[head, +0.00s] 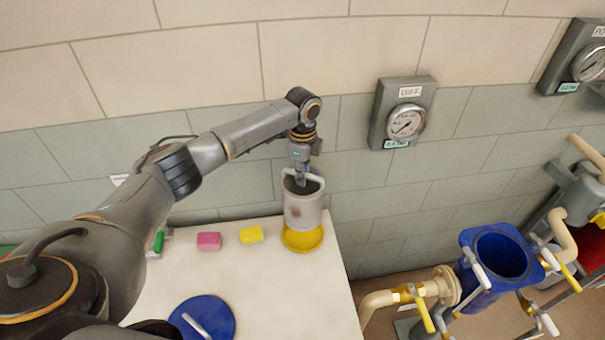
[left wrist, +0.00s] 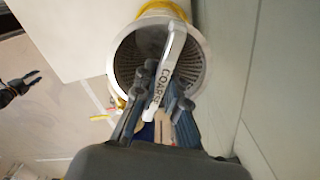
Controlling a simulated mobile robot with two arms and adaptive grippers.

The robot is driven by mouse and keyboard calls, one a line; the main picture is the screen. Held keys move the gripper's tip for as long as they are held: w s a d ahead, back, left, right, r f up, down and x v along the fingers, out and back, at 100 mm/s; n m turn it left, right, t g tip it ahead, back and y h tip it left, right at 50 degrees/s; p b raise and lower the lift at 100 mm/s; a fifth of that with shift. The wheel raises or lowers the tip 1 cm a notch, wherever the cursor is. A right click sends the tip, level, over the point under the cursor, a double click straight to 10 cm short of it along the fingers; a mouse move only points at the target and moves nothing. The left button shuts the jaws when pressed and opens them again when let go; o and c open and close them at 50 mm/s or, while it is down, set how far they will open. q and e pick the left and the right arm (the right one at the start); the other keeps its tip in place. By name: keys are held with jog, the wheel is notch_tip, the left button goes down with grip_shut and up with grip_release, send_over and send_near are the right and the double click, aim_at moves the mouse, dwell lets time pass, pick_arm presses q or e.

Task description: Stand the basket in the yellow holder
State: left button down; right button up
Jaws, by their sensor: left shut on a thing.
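The basket (head: 304,210) is a light grey cylinder with a bail handle. It stands about upright at the right end of the white table, over the yellow holder (head: 302,241). Its lower end overlaps the holder; I cannot tell whether it is seated in it or just above. My left gripper (head: 302,180) is shut on the handle from above. In the left wrist view the handle (left wrist: 166,72) reads COARSE and crosses the open, perforated basket (left wrist: 127,62). A yellow edge (left wrist: 165,8) shows beyond its rim. My right gripper (left wrist: 22,84) is small at the left of that view.
On the white table (head: 265,290) are a pink block (head: 208,241), a yellow block (head: 251,235) and a blue disc (head: 203,318) with a light handle. A gauge (head: 405,122) hangs on the wall behind. A blue open vessel (head: 500,256) with pipes and yellow-handled valves stands right.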

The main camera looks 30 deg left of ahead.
pick_arm(q)
jog(key=shift+f, duration=0.1)
jog(key=shift+f+b, duration=1)
jog(key=shift+f, duration=1.2)
jog(key=shift+f+b, duration=0.7)
jog(key=shift+f, duration=0.45)
jog(key=shift+f+b, duration=0.5)
jog(key=shift+f, duration=0.9)
dwell(0.8)
dwell(0.3)
